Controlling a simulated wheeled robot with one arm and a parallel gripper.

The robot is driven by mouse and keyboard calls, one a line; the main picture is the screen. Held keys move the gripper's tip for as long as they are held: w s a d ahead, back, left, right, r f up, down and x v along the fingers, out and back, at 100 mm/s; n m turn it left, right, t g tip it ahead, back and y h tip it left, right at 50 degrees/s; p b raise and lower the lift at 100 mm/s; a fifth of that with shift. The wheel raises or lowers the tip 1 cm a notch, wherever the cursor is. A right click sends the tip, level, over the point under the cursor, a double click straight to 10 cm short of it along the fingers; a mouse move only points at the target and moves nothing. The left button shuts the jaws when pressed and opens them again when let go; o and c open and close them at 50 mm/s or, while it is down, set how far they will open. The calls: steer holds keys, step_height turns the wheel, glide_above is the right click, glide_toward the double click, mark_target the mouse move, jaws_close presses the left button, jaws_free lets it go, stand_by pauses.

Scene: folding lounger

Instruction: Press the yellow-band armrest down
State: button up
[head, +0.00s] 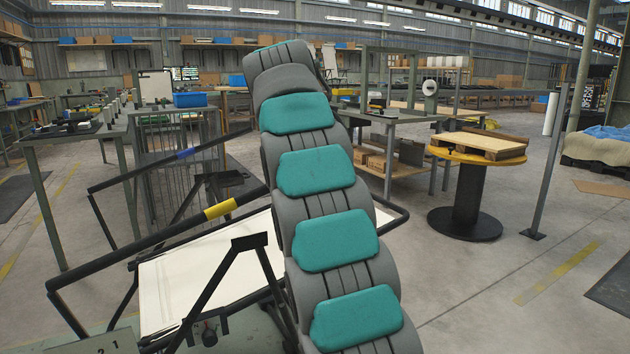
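The yellow-band armrest is a black tube with a yellow band (220,209). It slants from the lower left up to the right, above the cream lounger panel (185,275), and its left end bends down. A second black tube with a blue band (186,153) runs roughly parallel behind it. The right end of the yellow-band tube passes behind my grey, teal-padded arm, which fills the middle of the view. The arm also hides part of the lounger. I cannot make out my gripper or any contact with the armrest.
A black angled bracket (236,258) stands in front of the cream panel. A workbench (75,132) is at the left. A round yellow-topped table (478,154) bears a pallet at the right. The floor at the lower right is clear.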

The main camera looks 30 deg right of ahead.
jaws_close()
stand_by(1.0)
